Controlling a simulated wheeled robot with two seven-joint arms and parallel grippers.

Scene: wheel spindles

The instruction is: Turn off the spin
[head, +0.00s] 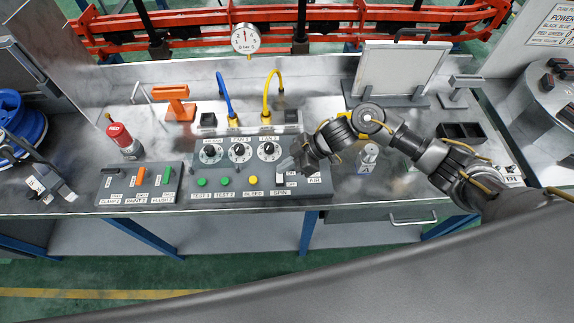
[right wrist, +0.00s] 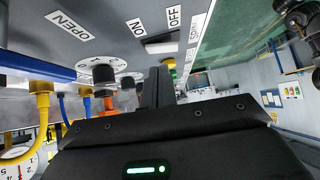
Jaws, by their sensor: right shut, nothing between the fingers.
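The spin switch (head: 280,178) is a small pale rocker on the grey control panel (head: 232,197), with ON and OFF labels to its right and a SPIN label below it. In the head view my right gripper (head: 289,164) is just above and beside this switch, shut and empty, pointing toward the panel. In the right wrist view the shut fingers (right wrist: 158,88) reach toward a pale rocker (right wrist: 165,46) near ON and OFF labels. I cannot tell whether the fingertips touch it or which way it is tipped. My left gripper is not in view.
The panel also carries several dials (head: 239,153), green buttons (head: 202,182) and a yellow button (head: 253,180). A white board (head: 400,72) stands at back right.

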